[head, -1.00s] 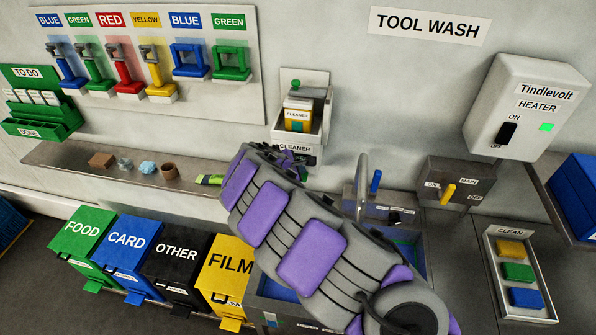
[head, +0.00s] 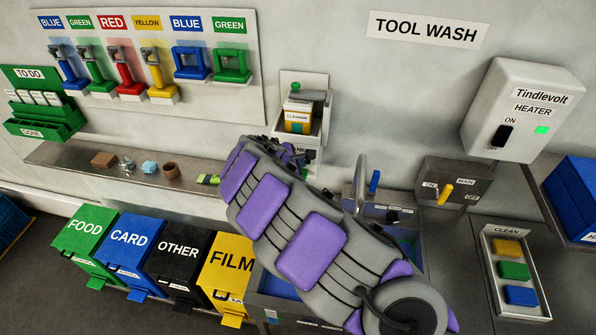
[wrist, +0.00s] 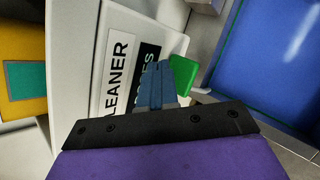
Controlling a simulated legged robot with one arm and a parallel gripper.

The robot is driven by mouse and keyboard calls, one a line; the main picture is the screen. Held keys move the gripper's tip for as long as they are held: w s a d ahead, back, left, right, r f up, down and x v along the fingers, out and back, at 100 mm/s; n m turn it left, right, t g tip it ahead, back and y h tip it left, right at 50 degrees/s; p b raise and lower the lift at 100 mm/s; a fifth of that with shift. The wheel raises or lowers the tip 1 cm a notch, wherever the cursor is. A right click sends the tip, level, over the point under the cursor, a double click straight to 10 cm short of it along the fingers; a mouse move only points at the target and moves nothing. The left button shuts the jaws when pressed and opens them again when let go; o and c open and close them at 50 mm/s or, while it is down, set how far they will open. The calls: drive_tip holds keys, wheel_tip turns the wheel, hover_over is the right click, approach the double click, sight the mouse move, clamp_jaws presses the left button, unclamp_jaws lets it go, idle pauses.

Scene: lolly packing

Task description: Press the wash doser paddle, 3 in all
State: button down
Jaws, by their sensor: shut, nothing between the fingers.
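The wash doser (head: 314,122) is a pale grey wall box with a cleaner pack in its open top. It also shows in the wrist view (wrist: 85,65), with its white CLEANER label (wrist: 117,72) and a black doses panel (wrist: 146,62). A green block (wrist: 180,76), which looks like the paddle, shows just beyond my fingers. My gripper (wrist: 157,82) is shut and empty, in front of the doser's lower part. I cannot tell whether the fingertips touch the green block. In the head view my gripper (head: 292,155) covers the doser's lower front and hides the paddle.
A sink with a tap (head: 361,180) lies right of the doser, partly behind my arm. A main switch box (head: 455,183) and heater (head: 525,110) are further right. A shelf (head: 75,157) with several small items runs left. Bins (head: 130,245) stand below it.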

drive_tip(key=shift+r+p, duration=2.2)
drive_tip(key=shift+r, duration=0.85)
